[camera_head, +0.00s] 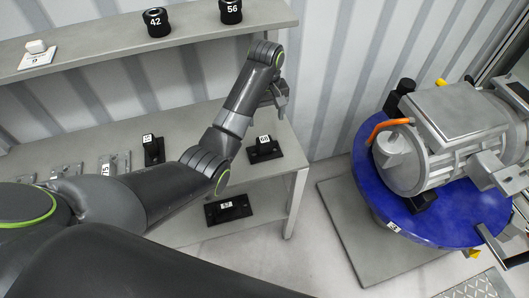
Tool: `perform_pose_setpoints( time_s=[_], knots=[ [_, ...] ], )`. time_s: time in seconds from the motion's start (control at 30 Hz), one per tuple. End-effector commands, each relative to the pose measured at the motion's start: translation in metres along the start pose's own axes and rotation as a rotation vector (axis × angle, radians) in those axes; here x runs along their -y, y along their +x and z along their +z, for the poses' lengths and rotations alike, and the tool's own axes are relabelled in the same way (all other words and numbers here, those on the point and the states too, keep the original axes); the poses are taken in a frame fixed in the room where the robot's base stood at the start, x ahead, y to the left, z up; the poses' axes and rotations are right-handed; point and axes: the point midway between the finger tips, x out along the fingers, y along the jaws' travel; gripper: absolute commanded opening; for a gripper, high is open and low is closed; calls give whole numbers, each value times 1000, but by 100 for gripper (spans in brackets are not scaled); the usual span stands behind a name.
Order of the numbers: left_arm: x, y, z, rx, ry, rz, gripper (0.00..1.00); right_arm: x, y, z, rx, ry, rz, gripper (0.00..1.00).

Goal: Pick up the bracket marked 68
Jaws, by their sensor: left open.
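A black bracket (264,152) with a small white label lies near the right end of the middle shelf. Its label is small but seems to read 68. My left arm reaches across from the left, and my left gripper (278,98) is open and empty above and behind this bracket, apart from it. The fingertips are small and partly hidden by the wrist. My right gripper does not show.
Another black bracket (154,151) and grey brackets (114,165) lie left on the middle shelf (205,118). One more black bracket (228,208) is lower down. The upper shelf (190,34) holds black parts marked 42 (157,22) and 56 (231,11). A blue turntable (450,222) with a grey drive unit (445,130) stands right.

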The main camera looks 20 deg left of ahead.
Motion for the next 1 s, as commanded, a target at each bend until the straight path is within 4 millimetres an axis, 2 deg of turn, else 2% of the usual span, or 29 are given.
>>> perform_pose_setpoints(
  time_s=[0.03,0.07,0.3,0.53,0.8,1.0],
  knots=[
    [1,16,2,8,0,-5,70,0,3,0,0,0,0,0],
    [1,22,2,7,0,-4,70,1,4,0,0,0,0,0],
    [1,59,1,5,-1,-4,70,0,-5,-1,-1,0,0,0],
    [2,74,1,5,0,-4,70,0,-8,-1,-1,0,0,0],
    [4,109,0,5,0,-4,70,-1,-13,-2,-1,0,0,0],
    [4,119,0,3,0,-2,70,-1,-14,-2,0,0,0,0]
  ],
)
